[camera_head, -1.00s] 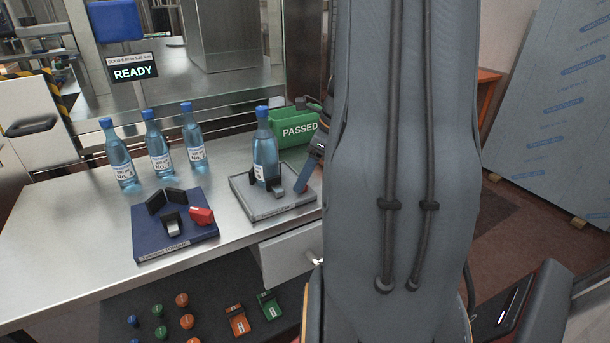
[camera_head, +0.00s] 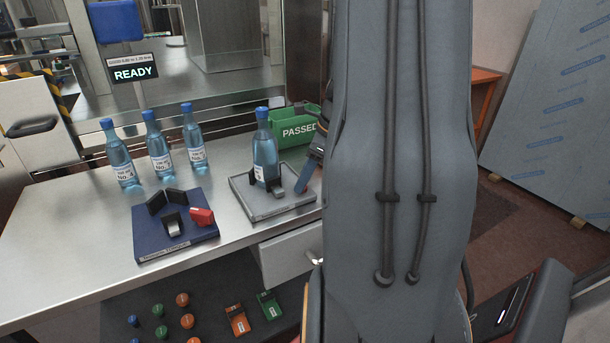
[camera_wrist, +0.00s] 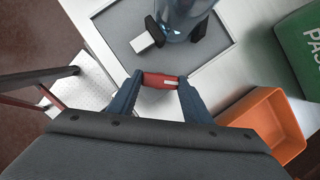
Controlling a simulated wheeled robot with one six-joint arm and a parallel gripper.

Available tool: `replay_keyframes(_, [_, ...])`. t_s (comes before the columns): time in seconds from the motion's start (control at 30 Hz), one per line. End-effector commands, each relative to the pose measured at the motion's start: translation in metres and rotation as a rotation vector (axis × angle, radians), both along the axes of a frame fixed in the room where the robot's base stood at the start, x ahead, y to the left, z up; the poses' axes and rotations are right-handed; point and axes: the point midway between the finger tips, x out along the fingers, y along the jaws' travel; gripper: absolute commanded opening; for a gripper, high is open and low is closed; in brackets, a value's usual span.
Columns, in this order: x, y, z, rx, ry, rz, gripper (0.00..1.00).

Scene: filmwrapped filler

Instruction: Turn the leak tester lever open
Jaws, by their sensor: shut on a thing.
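The leak tester is the grey plate fixture (camera_head: 290,209) on the bench, with a blue-capped bottle (camera_head: 264,145) standing upright between its black jaws. In the wrist view its plate (camera_wrist: 112,22) and the bottle's lower part (camera_wrist: 180,8) show at the top. The red lever (camera_wrist: 160,80) lies across between the two blue fingertips of my gripper (camera_wrist: 159,83), which is shut on it. In the head view my arm hides the lever, and only a bit of the gripper shows at the plate's right edge.
A blue fixture (camera_head: 150,237) with a red handle (camera_head: 201,216) stands to the left. Several bottles (camera_head: 160,152) stand behind it. A green PASSED bin (camera_head: 290,124) is behind the tester. An orange bin (camera_wrist: 272,124) is close to my gripper's right in the wrist view.

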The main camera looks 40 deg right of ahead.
Motion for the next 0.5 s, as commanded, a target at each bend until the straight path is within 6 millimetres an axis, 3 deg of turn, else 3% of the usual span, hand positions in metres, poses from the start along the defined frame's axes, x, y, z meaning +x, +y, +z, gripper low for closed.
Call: replay_keyframes(0.5, [0.0021,-0.0023,0.0024,0.002,0.0,0.411,0.22])
